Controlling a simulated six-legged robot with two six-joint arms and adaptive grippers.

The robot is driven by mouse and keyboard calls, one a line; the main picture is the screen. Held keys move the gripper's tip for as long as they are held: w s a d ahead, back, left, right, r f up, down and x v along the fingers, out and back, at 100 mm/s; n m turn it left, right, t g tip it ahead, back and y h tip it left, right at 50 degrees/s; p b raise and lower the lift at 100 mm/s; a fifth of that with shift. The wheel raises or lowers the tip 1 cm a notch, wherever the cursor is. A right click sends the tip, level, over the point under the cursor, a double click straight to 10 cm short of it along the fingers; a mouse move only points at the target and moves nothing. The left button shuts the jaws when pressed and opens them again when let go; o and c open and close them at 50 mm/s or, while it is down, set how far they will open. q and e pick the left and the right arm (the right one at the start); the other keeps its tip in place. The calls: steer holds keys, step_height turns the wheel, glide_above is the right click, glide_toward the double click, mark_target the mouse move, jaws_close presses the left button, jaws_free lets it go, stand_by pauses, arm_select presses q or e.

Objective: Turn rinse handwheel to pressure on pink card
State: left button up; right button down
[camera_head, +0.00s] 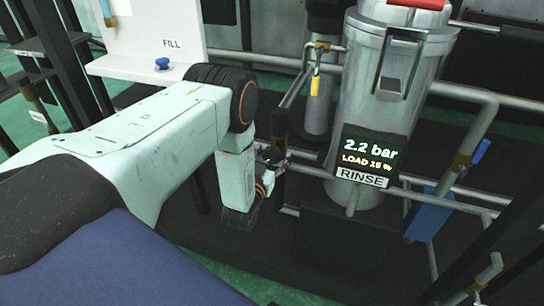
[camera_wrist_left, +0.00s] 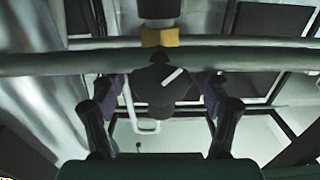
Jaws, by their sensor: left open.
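The rinse display (camera_head: 365,158) on the front of the grey metal vessel (camera_head: 385,85) reads 2.2 bar and LOAD 15 %, above a RINSE label (camera_head: 362,177). My left gripper (camera_head: 268,166) is at the pipework left of the display. In the left wrist view, a dark round handwheel (camera_wrist_left: 153,92) with a white mark sits below a horizontal pipe, between the two open fingers of my left gripper (camera_wrist_left: 164,92). I cannot tell whether the fingers touch it. In the head view, my wrist and fingers crowd that spot. No pink card is visible. My right gripper is not in view.
A white FILL panel (camera_head: 150,30) with a blue knob (camera_head: 162,63) stands at the back left. Grey pipes (camera_head: 470,130) run around the vessel. A yellow-handled part (camera_head: 315,84) hangs near it, and a blue part (camera_head: 428,215) is at the right.

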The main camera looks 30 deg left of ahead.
arm_select(q)
steer(key=c, duration=1.2)
steer(key=shift+o, duration=0.2)
steer(key=shift+n, duration=0.3)
steer(key=n, duration=0.3)
steer(key=shift+a, duration=0.1)
steer(key=shift+a+f+n, duration=0.1)
steer(key=shift+n, duration=2)
steer(key=o, duration=1.2)
steer(key=shift+c, duration=0.2)
